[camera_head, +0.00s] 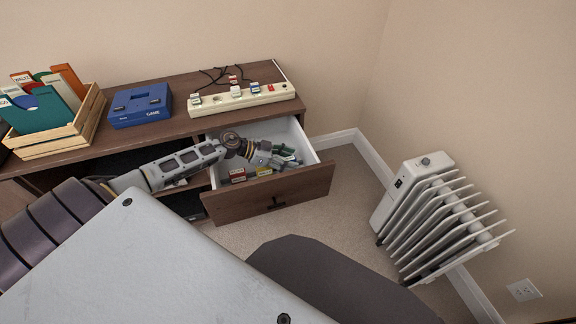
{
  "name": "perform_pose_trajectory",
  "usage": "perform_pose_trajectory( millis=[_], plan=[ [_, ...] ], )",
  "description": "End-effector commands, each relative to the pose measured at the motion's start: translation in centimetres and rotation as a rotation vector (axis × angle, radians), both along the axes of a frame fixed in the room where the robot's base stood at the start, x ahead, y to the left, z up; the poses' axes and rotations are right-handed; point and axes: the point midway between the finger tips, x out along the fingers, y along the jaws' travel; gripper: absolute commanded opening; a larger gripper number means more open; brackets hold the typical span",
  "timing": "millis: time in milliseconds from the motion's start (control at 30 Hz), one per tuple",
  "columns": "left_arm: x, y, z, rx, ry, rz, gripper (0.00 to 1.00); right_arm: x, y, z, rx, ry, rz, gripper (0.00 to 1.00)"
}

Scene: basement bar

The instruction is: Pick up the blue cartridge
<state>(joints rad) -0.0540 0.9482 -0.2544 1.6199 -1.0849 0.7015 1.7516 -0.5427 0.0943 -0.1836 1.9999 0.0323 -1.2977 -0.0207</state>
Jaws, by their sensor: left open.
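My left arm reaches over the cabinet edge into an open drawer (313,158). My left gripper (287,162) is open, low inside the drawer and near its right side. A small bluish-green piece (285,149) shows right beside the fingers; it may be the blue cartridge, but it is too small and too covered to be sure. A cartridge with a red label (237,174) and a yellow one (263,171) lie along the drawer's front. I cannot tell whether the fingers touch anything. My right gripper is not in view.
On the cabinet (190,88) stand a wooden crate (62,143) of records or books, a blue game console (141,104) and a cream power strip (242,98) with plugs and cables. A white radiator (425,212) stands right. Carpet (345,190) is clear between.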

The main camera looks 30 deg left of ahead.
Motion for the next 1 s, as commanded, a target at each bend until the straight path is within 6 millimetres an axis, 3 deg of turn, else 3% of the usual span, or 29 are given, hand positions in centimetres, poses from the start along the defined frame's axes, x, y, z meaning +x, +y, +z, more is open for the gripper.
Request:
perform_pose_trajectory(
  millis=[167, 567, 1000],
  plan=[
    [-0.02, 0.0, 0.0, 0.0, 0.0, 0.0, 0.52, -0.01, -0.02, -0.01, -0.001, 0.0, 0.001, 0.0],
    [-0.03, 0.01, -0.04, 0.001, 0.001, 0.0, 0.01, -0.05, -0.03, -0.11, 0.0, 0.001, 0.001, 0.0],
    [-0.09, 0.0, 0.02, 0.002, 0.001, -0.003, 0.01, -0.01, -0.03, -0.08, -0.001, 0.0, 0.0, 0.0]
  ],
)
